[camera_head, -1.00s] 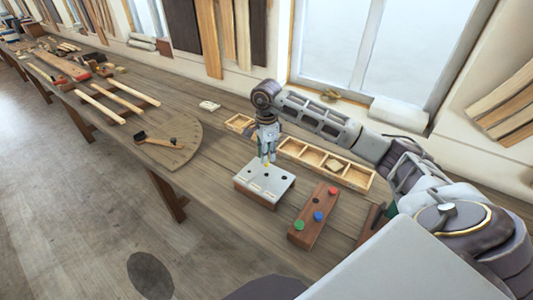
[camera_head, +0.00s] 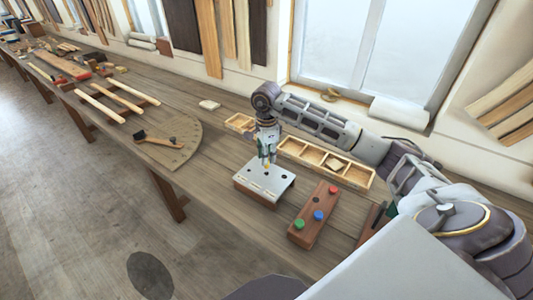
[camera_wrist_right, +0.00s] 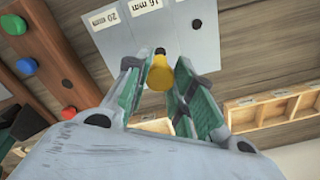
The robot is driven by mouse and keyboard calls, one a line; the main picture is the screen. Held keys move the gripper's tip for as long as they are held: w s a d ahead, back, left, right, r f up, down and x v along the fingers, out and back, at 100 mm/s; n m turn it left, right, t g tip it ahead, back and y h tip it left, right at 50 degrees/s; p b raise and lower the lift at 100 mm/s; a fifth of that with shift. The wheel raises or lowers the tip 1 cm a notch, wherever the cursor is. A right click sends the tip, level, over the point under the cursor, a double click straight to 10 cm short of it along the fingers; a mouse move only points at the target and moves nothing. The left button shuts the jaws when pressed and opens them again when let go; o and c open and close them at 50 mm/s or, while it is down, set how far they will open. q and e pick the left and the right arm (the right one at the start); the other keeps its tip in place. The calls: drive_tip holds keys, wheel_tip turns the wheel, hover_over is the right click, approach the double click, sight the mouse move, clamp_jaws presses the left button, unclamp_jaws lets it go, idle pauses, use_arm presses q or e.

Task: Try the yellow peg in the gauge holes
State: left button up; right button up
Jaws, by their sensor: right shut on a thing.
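My right gripper (camera_head: 267,158) is shut on the yellow peg (camera_wrist_right: 159,72), over the gauge. The peg points down toward the plate, and its tip is close to the plate. I cannot tell whether the tip is in a hole. The gauge (camera_head: 248,178) is a pale metal plate with several dark holes on a brown wooden base. In the wrist view the gauge (camera_wrist_right: 125,38) shows labels of 20 mm and 16 mm, with the peg near the 16 mm label. My left gripper is not in view.
A wooden rack (camera_head: 306,228) right of the gauge holds red, blue and green pegs and has one dark empty hole. A divided wooden tray (camera_head: 355,178) lies behind. Bare bench top lies between mallet and gauge.

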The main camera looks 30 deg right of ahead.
sight(266, 167)
drive_tip(key=shift+f+b, duration=0.5)
drive_tip(key=shift+f, duration=0.8)
drive_tip(key=shift+f+b, duration=0.6)
drive_tip(key=shift+f, duration=0.05)
idle(0.8)
drive_tip(key=shift+r, duration=0.1)
drive_tip(key=shift+r+p, duration=0.75)
drive_tip(key=shift+r, duration=0.85)
drive_tip(key=shift+f, duration=0.15)
drive_tip(key=shift+f+b, duration=0.8)
drive_tip(key=shift+f, duration=0.1)
drive_tip(key=shift+f+b, duration=0.6)
drive_tip(key=shift+f, duration=0.05)
idle(0.7)
drive_tip(key=shift+r, duration=0.2)
